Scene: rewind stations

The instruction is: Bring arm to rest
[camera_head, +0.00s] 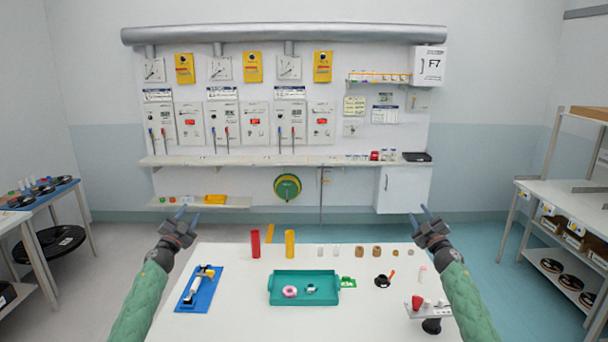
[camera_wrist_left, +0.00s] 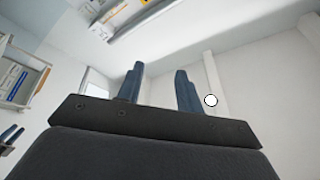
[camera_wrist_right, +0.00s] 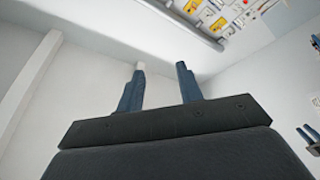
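My left gripper (camera_head: 187,215) is raised at the left of the white table, with its two blue fingers apart and nothing between them. The left wrist view shows the same open fingers (camera_wrist_left: 160,88) against wall and ceiling. My right gripper (camera_head: 419,216) is raised at the right of the table, also with fingers apart and empty. The right wrist view shows its open fingers (camera_wrist_right: 160,85) with bare wall behind. Neither gripper touches anything. Both forearms come in from the lower corners of the head view.
The white table (camera_head: 250,322) carries a teal tray (camera_head: 306,300) with a pink ring, a blue board (camera_head: 190,301), a red cylinder (camera_head: 255,244), a yellow cylinder (camera_head: 290,244) and several small parts. A small stand (camera_head: 430,312) is at the front right. Shelves flank both sides.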

